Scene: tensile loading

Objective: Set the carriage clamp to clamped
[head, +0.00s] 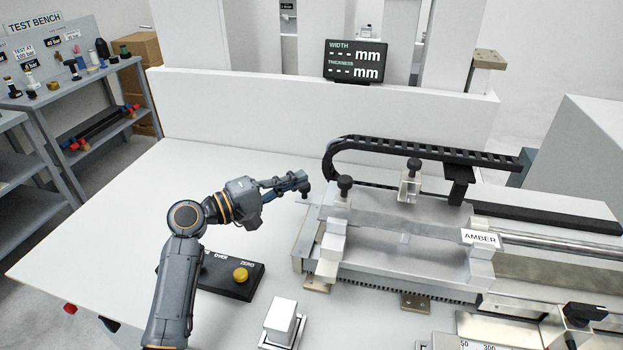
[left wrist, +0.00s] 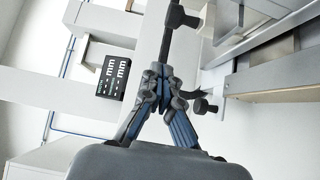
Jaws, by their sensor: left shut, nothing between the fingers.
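The metal carriage rig (head: 400,235) stands on the right of the white bench and carries several black knobs. One small black knob (head: 304,192) sits at its left end, one (head: 345,184) tops the left block, and one (head: 413,165) tops a bracket farther right. I cannot tell which is the carriage clamp, or its setting. My left gripper (head: 302,179) is shut and empty, its tips close by the left-end knob. In the left wrist view, the closed fingers (left wrist: 163,88) have a black knob (left wrist: 204,106) just to their right; contact is unclear. My right gripper is out of view.
A black cable chain (head: 430,152) arches behind the rig. A control box with a yellow button (head: 240,274) and a small white block (head: 281,318) lie in front. A display reading mm (head: 355,61) stands behind a low white wall. The bench's left side is clear.

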